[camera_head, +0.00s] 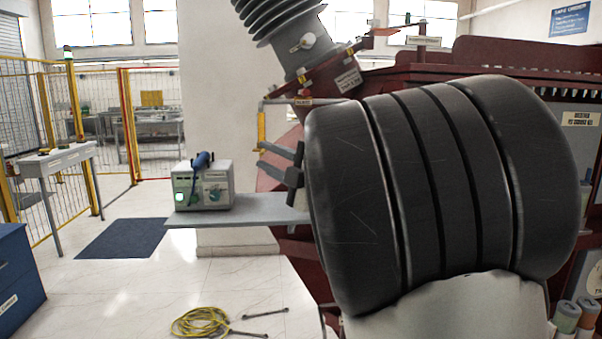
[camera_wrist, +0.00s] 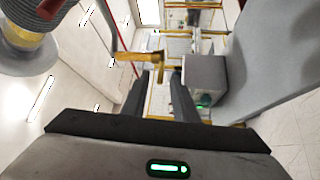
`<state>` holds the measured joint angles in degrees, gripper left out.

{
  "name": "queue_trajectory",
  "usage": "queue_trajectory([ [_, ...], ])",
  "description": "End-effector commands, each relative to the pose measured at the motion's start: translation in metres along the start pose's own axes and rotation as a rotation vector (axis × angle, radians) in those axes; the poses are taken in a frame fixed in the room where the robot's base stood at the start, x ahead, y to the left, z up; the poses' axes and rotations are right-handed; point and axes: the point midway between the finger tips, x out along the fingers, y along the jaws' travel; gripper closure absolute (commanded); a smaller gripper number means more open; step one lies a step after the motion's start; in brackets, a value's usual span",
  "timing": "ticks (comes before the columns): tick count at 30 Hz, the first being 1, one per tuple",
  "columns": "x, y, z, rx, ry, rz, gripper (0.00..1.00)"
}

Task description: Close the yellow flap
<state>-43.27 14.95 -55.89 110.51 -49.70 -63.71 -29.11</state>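The yellow flap (camera_head: 261,128) hangs upright as a narrow strip from a grey pipe at the left side of the dark red transformer. In the wrist view the yellow flap (camera_wrist: 136,57) lies just beyond my fingertips, nearer the left finger. My gripper (camera_head: 261,158) points left in the head view, with its fingers apart and nothing seen between them. Its tips are close to the flap's lower end; I cannot tell whether they touch. The wrist view also shows my gripper (camera_wrist: 158,76) with two separate dark fingers.
A grey box device with a blue handle (camera_head: 203,186) stands on a grey shelf (camera_head: 240,217) below my gripper. A large ribbed bushing (camera_head: 285,25) rises above the red transformer (camera_head: 470,52). A yellow cable coil (camera_head: 200,322) lies on the floor, which is mostly clear at left.

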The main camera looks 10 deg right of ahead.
Motion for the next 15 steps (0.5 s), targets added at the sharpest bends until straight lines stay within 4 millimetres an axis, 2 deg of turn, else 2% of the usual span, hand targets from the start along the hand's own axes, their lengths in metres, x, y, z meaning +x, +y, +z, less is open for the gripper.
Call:
queue_trajectory([
  [1, -0.014, 0.002, 0.002, 0.004, -0.003, 0.004, 0.74],
  [9, -0.081, 0.003, 0.001, 0.003, -0.003, 0.006, 0.74],
  [15, -0.121, 0.002, 0.000, 0.001, 0.000, 0.005, 0.74],
])
